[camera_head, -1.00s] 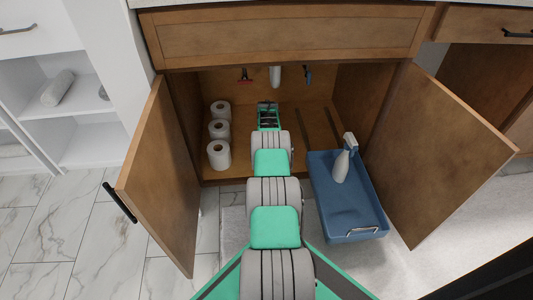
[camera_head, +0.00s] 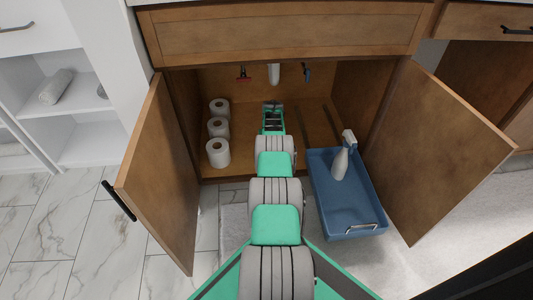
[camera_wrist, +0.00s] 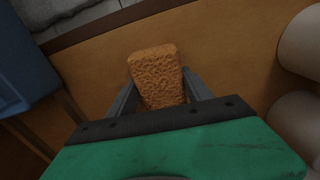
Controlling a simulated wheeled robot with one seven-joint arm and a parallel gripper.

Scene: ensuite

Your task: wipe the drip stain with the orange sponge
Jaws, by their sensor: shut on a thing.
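The orange sponge (camera_wrist: 158,75) is held between the two fingers of my gripper (camera_wrist: 160,95) in the wrist view. The gripper is shut on it, over the brown cabinet floor (camera_wrist: 230,45). In the head view my arm reaches into the open cabinet, and my gripper (camera_head: 272,108) is near its back, below the pipe. The sponge cannot be made out in the head view. I see no drip stain in either view; my arm and gripper cover part of the cabinet floor.
Several white paper rolls (camera_head: 218,152) stand along the cabinet's left side. A blue tray (camera_head: 350,215) with a spray bottle (camera_head: 341,162) juts out at the right front. Open doors flank the cabinet, left (camera_head: 165,170) and right (camera_head: 440,150). A pipe (camera_head: 274,75) hangs at the back.

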